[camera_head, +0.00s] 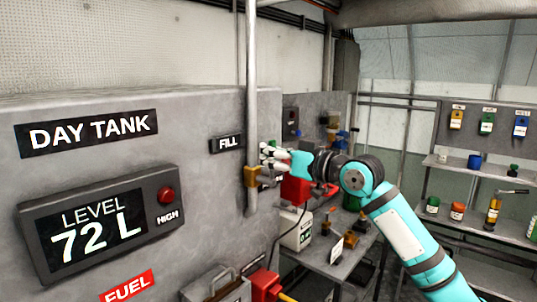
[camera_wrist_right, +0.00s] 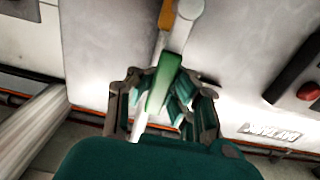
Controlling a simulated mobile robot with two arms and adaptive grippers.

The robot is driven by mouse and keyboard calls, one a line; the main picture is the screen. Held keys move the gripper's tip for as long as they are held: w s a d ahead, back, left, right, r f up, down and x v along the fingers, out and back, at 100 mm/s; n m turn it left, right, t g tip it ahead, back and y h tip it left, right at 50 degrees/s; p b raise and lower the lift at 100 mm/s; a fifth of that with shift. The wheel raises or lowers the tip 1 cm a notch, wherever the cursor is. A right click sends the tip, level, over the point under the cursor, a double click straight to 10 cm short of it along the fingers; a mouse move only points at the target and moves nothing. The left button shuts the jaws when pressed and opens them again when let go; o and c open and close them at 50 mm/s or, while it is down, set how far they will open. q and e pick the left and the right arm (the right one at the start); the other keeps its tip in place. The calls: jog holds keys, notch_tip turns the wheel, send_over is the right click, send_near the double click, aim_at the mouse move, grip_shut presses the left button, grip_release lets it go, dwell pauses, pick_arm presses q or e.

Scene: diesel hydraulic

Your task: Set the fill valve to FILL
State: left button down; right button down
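The fill valve has a brass body (camera_head: 251,176) on a vertical grey pipe (camera_head: 251,80) at the day tank's right edge. The brass part also shows at the top of the right wrist view (camera_wrist_right: 167,14). A "FILL" plate (camera_head: 228,143) is on the tank, left of the pipe. My right gripper (camera_head: 268,156) is at the valve, just right of the pipe. In the wrist view a green handle (camera_wrist_right: 162,82) lies between its parted fingers (camera_wrist_right: 162,100), with a gap on the left; contact on the right is unclear. A lower label is mostly hidden by the gripper. My left gripper is out of view.
The day tank panel (camera_head: 200,190) fills the left, with a level display (camera_head: 97,229) reading 72 L and a red HIGH lamp (camera_head: 166,195). A workbench (camera_head: 330,262) with a white container (camera_head: 297,234) stands below my right arm. Shelves (camera_head: 480,222) with bottles are at right.

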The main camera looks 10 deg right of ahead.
jog(key=shift+a+f, duration=0.1)
jog(key=shift+f, duration=0.45)
jog(key=c, duration=1.8)
grip_release()
jog(key=shift+c, duration=0.2)
jog(key=o, duration=0.6)
jog(key=shift+s+d+r, duration=0.45)
jog(key=shift+s+d, duration=0.05)
jog(key=shift+d, duration=0.05)
jog(key=shift+w+a, duration=0.25)
jog(key=shift+a, duration=0.05)
jog(key=v, duration=1.2)
jog(key=shift+d, duration=0.1)
